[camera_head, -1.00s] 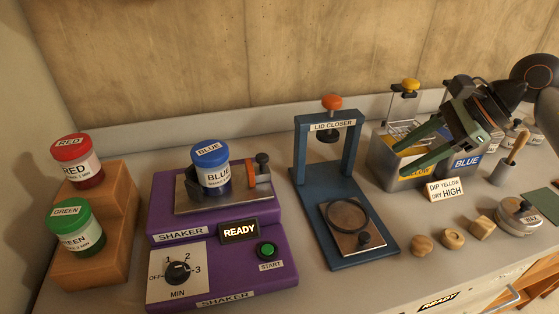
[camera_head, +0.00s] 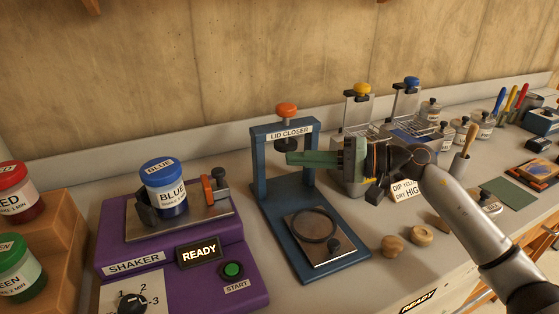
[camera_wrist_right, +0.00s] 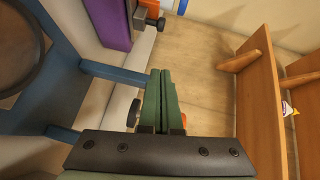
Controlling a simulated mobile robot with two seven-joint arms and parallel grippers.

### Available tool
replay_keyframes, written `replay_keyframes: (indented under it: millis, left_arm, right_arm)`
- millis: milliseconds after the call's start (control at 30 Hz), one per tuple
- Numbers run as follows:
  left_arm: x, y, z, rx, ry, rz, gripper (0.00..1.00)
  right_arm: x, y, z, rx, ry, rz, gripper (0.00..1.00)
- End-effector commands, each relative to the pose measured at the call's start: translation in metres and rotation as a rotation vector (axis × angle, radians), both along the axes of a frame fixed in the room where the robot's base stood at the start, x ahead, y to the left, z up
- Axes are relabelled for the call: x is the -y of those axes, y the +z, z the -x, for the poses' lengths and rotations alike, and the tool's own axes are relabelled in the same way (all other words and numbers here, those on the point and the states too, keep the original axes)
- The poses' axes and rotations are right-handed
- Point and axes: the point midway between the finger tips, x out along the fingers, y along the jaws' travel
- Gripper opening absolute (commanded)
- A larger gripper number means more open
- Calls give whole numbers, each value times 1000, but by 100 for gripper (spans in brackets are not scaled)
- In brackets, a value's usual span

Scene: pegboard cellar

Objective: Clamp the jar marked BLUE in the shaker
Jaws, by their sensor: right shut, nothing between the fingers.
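The jar marked BLUE (camera_head: 170,195), with a blue lid, stands upright on the metal plate of the purple shaker (camera_head: 225,262) in the head view. A dark clamp jaw (camera_head: 146,208) is at its left. An orange clamp part (camera_head: 207,190) with a black knob (camera_head: 220,177) is at its right, seemingly with a gap to the jar. My right gripper (camera_head: 289,158) is shut and empty, its fingers pointing left in front of the lid closer frame, right of the shaker. The fingers (camera_wrist_right: 160,75) also show closed together in the right wrist view. My left gripper is out of view.
The blue lid closer (camera_head: 285,215) stands between the shaker and my right arm. RED (camera_head: 14,190) and GREEN (camera_head: 16,268) jars sit on a wooden stand at the left. The shaker display reads READY (camera_head: 199,252). Wooden knobs (camera_head: 421,236) lie at the front right.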

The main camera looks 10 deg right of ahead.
Motion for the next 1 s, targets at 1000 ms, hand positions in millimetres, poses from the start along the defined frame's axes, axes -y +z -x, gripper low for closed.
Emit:
replay_keyframes:
  millis: [1000]
  left_arm:
    - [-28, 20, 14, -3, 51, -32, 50]
  right_arm:
    - [-113, -17, -26, -2, 3, 1, 0]
